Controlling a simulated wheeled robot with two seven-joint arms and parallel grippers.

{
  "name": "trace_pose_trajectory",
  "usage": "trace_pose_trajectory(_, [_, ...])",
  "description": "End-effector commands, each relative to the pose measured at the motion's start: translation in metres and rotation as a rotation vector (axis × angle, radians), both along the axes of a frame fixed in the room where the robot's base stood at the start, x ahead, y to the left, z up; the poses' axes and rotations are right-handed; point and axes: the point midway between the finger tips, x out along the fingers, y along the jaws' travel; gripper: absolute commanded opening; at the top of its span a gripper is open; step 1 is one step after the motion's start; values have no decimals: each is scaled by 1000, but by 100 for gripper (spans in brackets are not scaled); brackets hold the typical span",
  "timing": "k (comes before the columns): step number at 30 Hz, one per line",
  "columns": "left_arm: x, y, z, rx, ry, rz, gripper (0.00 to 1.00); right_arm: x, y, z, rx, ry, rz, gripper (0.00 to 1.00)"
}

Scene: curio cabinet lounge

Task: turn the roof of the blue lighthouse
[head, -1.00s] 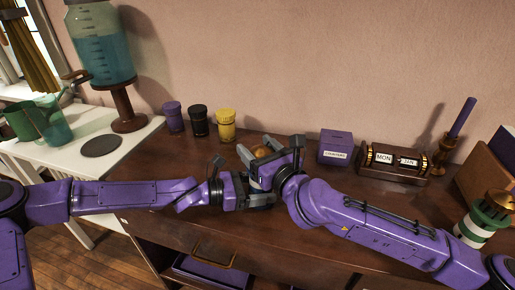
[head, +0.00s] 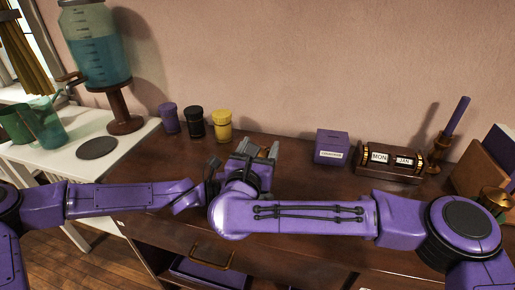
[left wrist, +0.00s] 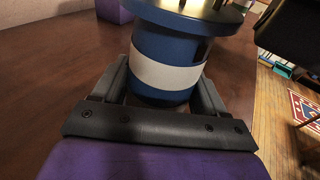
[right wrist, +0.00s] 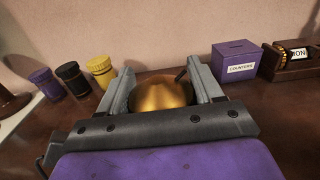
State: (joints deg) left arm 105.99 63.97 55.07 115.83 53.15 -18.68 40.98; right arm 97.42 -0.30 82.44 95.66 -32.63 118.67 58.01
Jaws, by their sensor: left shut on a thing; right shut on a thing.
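The blue lighthouse (left wrist: 165,50) shows in the left wrist view, a blue body with a pale band and a wider blue rim on top. My left gripper (left wrist: 165,88) is shut on its body, one finger on each side. Its gold domed roof (right wrist: 162,93) shows in the right wrist view, with a small dark rod beside it. My right gripper (right wrist: 160,80) is shut on this roof. In the head view my right gripper (head: 257,152) and arm hide nearly all of the lighthouse, and most of the left gripper is hidden too.
Purple, black and yellow jars (head: 195,122) stand at the back left. A purple counters box (head: 331,148), a calendar block (head: 391,160) and a candle holder (head: 440,148) stand at the back right. Another gold-topped object (head: 495,199) is partly hidden behind my right arm.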

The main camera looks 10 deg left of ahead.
Motion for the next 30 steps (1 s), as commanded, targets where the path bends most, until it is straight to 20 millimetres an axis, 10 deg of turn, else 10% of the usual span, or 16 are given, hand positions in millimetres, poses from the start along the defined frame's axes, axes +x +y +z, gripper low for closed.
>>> trace_pose_trajectory(30, [-1, -1, -2, 1, 3, -2, 18, -3, -6, -3, 1, 5, -373, 35])
